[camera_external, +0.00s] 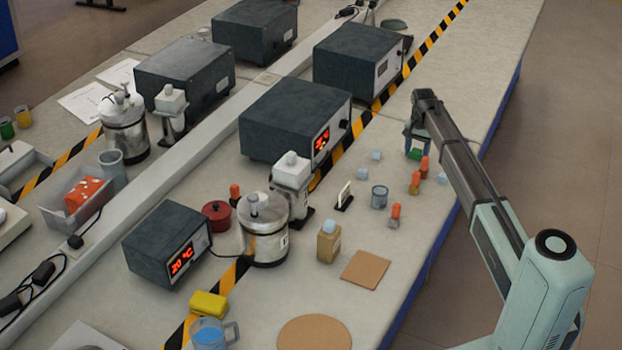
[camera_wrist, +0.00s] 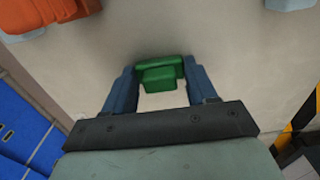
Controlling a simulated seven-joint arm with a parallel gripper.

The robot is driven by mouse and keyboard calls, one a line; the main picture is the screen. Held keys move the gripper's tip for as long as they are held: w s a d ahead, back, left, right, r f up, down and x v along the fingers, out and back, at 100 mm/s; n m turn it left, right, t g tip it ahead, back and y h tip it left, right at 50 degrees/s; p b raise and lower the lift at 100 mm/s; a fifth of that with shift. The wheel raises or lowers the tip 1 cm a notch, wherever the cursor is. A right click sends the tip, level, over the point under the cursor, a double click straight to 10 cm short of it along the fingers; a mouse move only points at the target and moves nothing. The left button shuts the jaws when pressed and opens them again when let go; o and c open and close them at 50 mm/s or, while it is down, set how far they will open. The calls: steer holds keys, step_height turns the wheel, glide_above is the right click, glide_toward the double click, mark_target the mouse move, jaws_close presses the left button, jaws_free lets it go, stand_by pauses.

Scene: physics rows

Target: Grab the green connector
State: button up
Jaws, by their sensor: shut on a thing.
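The green connector (camera_wrist: 160,76) is a small stepped block in the wrist view, between the two blue fingers of my gripper (camera_wrist: 158,86). The fingers are shut on its two sides. In the external view my gripper (camera_external: 417,140) is low over the bench at the end of my arm, and the green connector (camera_external: 415,154) shows as a small green patch under the fingers. I cannot tell whether the connector touches the bench.
Orange connectors (camera_external: 424,166) and pale blue blocks (camera_external: 376,155) stand near my gripper. A dark instrument box (camera_external: 295,120) stands left. Bare bench (camera_external: 440,235) lies toward the right edge.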

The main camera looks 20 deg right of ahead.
steer(key=shift+c, duration=1.2)
